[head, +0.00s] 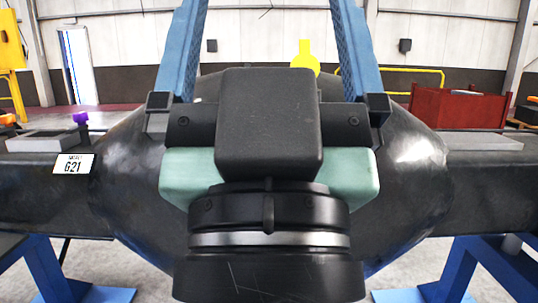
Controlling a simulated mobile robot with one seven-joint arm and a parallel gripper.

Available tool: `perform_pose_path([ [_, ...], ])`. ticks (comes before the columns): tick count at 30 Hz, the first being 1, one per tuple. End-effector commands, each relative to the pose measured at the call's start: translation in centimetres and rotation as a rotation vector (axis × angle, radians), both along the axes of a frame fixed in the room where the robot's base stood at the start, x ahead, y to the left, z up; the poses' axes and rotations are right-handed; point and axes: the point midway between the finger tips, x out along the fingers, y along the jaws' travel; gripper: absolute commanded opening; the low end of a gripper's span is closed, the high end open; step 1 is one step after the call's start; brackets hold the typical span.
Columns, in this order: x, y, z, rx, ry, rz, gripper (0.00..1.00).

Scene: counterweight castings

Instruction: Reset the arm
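My gripper (268,40) points away and up in the middle of the head view. Its two long blue fingers stand wide apart, with nothing visible between them. They run out of the top of the picture, so the tips are hidden. Its black and pale green body and my black wrist cover the middle of a large dark casting (120,185). The casting bulges in the middle and narrows into a flat-topped arm on each side. A white label (72,164) reading G21 is on its left side. I cannot tell the gap between my gripper and the casting.
Blue stands show below the casting at left (48,270) and right (462,270). A red bin (458,108) is behind at right. A small purple object (80,118) is at left. A yellow machine (10,42), a yellow rail (412,70) and a yellow upright shape (305,60) stand farther back.

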Motion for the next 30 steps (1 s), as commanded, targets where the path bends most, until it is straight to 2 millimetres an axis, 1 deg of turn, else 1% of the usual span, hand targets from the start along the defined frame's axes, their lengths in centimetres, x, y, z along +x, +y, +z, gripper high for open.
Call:
perform_pose_path([
  [1, 0.0, 0.0, 3.2, 0.0, 0.0, 0.0, 1.0],
  [12, 0.0, 0.0, 14.3, 0.0, 0.0, 0.001, 1.0],
  [15, 0.0, 0.1, 16.6, 0.0, 0.0, 0.001, 1.0],
  [18, 0.0, 0.1, 18.2, 0.0, 0.001, 0.001, 1.0],
  [21, 0.0, 0.1, 19.0, -0.001, 0.001, 0.002, 1.0],
  [28, 0.0, 0.1, 19.0, 0.0, 0.0, 0.001, 1.0],
  [30, 0.0, 0.1, 19.0, 0.0, 0.0, 0.001, 0.87],
])
